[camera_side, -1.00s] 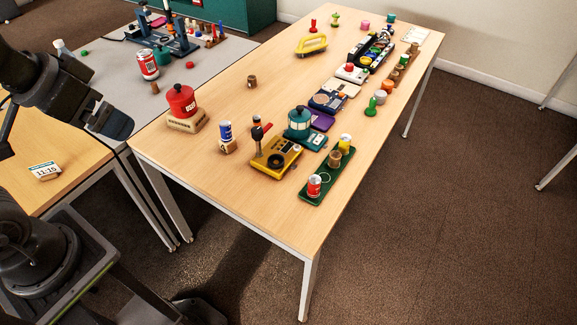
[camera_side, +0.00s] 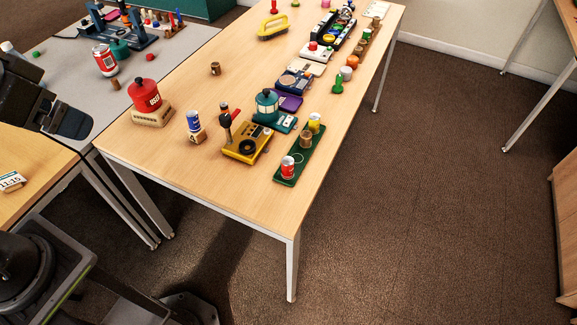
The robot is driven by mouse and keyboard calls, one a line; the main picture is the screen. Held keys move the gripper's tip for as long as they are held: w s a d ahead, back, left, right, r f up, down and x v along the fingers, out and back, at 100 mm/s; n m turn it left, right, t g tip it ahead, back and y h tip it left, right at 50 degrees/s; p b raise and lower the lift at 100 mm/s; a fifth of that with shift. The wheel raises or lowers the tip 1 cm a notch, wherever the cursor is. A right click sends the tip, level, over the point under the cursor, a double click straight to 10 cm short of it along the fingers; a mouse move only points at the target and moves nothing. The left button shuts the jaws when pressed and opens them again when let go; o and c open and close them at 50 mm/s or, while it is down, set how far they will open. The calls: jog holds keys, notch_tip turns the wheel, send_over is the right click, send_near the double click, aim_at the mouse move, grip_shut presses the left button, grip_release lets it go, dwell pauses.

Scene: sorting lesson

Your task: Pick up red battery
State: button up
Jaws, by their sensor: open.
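The likely red battery is a small red cylinder with a pale band (camera_side: 288,168). It stands upright at the near end of a dark green tray (camera_side: 297,176) on the long wooden table. A yellow cylinder (camera_side: 315,122) and a brown one (camera_side: 306,139) stand farther along the same tray. My dark arm reaches in at the left edge, well away from the tray. No gripper fingers can be made out.
A blue cylinder on a wooden block (camera_side: 193,122) and a red canister (camera_side: 145,95) stand farther left. The wooden table (camera_side: 220,195) is clear at its near end.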

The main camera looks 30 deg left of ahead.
jog(key=c, duration=0.5)
jog(key=shift+c, duration=0.2)
jog(key=m+g, duration=0.6)
jog(key=m, duration=1.4)
send_over(288, 160)
notch_tip(288, 160, down, 22)
jog(key=f, duration=0.7)
jog(key=shift+w+f, duration=0.3)
jog(key=shift+w, duration=0.1)
jog(key=shift+s+f, duration=0.2)
jog(key=shift+f, duration=1.3)
jog(key=shift+s+f, duration=0.2)
jog(key=shift+f, duration=1.25)
